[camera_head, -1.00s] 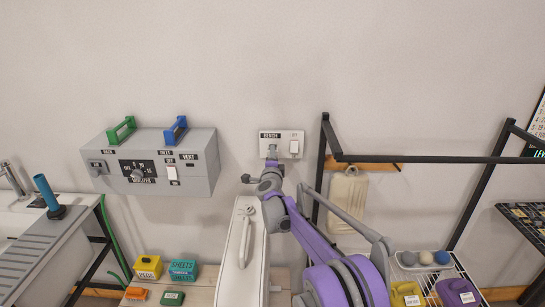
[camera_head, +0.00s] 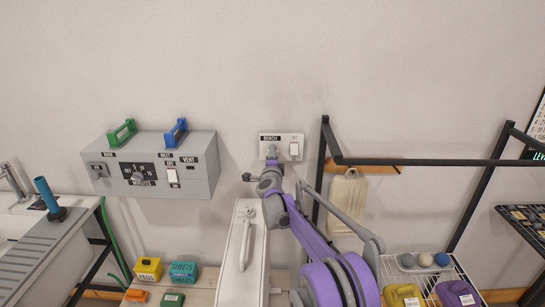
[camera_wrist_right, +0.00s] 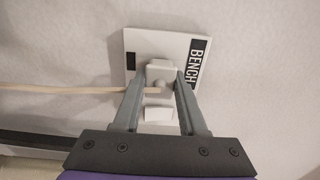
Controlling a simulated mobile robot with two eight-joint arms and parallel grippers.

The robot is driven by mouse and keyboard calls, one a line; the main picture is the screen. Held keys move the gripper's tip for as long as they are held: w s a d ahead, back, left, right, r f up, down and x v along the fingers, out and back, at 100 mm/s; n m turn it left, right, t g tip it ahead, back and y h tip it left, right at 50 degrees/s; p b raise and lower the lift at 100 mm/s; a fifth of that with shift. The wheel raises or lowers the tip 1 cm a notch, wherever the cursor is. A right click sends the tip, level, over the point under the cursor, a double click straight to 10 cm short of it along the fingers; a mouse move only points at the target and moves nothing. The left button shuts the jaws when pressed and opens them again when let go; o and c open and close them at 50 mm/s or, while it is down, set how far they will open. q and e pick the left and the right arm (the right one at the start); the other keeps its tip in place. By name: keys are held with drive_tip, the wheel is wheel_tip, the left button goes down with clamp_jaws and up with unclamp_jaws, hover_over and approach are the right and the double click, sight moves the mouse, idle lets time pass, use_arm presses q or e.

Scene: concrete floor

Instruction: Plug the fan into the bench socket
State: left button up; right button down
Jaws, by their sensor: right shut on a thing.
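The bench socket (camera_head: 282,145) is a white wall plate with a black BENCH label and a switch at its right in the head view. My right gripper (camera_head: 272,156) is at the left part of the plate. In the right wrist view its fingers are shut on a white plug (camera_wrist_right: 160,71), which is up against the socket plate (camera_wrist_right: 140,43). I cannot tell how deep the plug sits. A pale cord (camera_wrist_right: 70,90) runs from the plug to the left. I cannot make out the fan. My left gripper is out of view.
A grey control box (camera_head: 150,160) with green and blue handles is on the wall at the left. A long white appliance (camera_head: 242,250) stands below the socket. A black rack frame (camera_head: 425,160) is to the right. Small labelled boxes (camera_head: 182,272) sit at lower left.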

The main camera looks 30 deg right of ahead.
drive_tip(key=shift+w+d, duration=0.15)
drive_tip(key=shift+w, duration=0.05)
drive_tip(key=shift+c, duration=1.9)
unclamp_jaws()
drive_tip(key=b+v, duration=0.2)
drive_tip(key=v, duration=0.8)
drive_tip(key=shift+s+a, duration=0.25)
drive_tip(key=shift+s, duration=0.05)
drive_tip(key=shift+f, duration=0.1)
